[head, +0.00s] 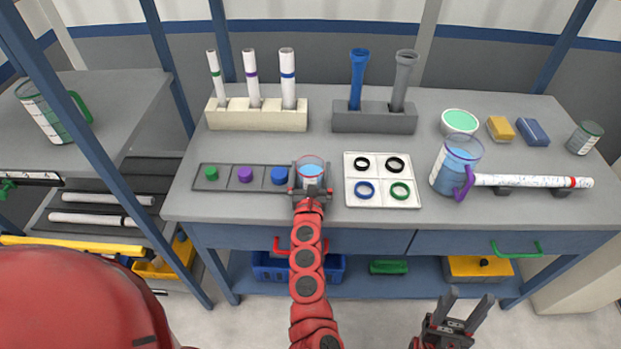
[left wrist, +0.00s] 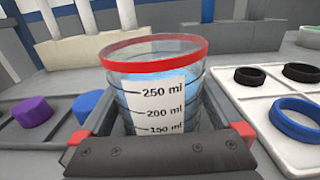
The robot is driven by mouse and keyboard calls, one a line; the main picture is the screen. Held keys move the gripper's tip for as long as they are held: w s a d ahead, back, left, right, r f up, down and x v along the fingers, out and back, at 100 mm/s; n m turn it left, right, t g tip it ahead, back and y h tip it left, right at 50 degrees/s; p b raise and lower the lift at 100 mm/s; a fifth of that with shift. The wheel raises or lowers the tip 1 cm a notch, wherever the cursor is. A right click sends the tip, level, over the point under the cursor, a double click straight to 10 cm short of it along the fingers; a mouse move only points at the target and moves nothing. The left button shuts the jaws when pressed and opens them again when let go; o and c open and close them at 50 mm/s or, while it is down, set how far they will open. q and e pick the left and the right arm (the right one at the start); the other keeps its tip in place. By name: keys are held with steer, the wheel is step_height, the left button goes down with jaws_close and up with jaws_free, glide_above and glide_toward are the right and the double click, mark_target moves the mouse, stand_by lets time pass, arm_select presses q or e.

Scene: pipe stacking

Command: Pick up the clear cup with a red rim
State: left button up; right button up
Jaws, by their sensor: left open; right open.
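The clear cup with a red rim (head: 311,168) stands on the workbench near its front edge, between the dark tray of caps and the white tray of rings. It holds blue liquid. In the left wrist view the cup (left wrist: 155,85) fills the middle, upright, with volume marks on a white label. My left gripper (head: 311,182) is open, with its fingers on either side of the cup; the wrist view shows a finger (left wrist: 98,120) at the left of it. Contact cannot be told. My right gripper (head: 462,316) is open and empty, low in front of the bench.
The dark tray (head: 213,183) with green, purple and blue caps is close on the left. The white ring tray (head: 376,201) is close on the right. A blue-tinted jug (head: 449,171) with a purple handle stands further right. Pipe holders (head: 255,121) (head: 374,123) stand behind.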

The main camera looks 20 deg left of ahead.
mark_target(311, 161)
arm_select(q)
steer(key=c, duration=1.4)
steer(key=shift+r, duration=0.2)
steer(key=shift+r+p, duration=0.4)
steer(key=shift+r, duration=1.1)
steer(key=shift+s+d+r, duration=0.1)
steer(key=shift+s, duration=0.1)
steer(key=shift+d+r+p+v, duration=0.15)
steer(key=shift+r+v, duration=0.1)
steer(key=shift+v, duration=2.3)
steer(key=shift+d+r+p+v, duration=0.15)
steer(key=shift+r+v, duration=0.1)
steer(key=shift+v, duration=2.3)
steer(key=shift+d+r+v, duration=0.2)
steer(key=shift+r+v, duration=0.05)
steer(key=shift+v, duration=2.35)
